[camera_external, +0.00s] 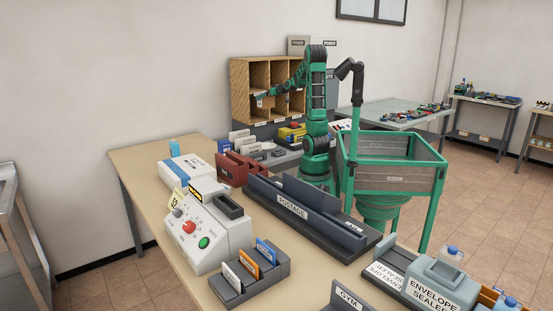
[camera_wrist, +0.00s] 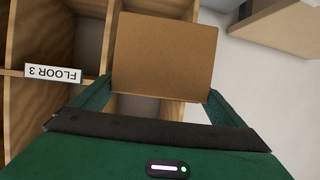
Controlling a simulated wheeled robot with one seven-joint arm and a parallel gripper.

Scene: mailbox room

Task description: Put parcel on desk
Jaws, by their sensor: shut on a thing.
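The parcel is a plain brown cardboard box (camera_wrist: 165,55), large in the wrist view between my green fingers. My gripper (camera_wrist: 160,95) is shut on it, with a finger at each side. In the external view my gripper (camera_external: 262,97) is at the front of the wooden pigeonhole shelf (camera_external: 240,75), and the parcel (camera_external: 266,101) shows small at its tip. I cannot tell how far the parcel sits inside a compartment. The desk (camera_external: 130,160) is the long light-brown table in the foreground, left of my arm.
A green-framed bin (camera_external: 395,175) stands right of my arm. A "FLOOR 3" label (camera_wrist: 53,73) is beside the parcel.

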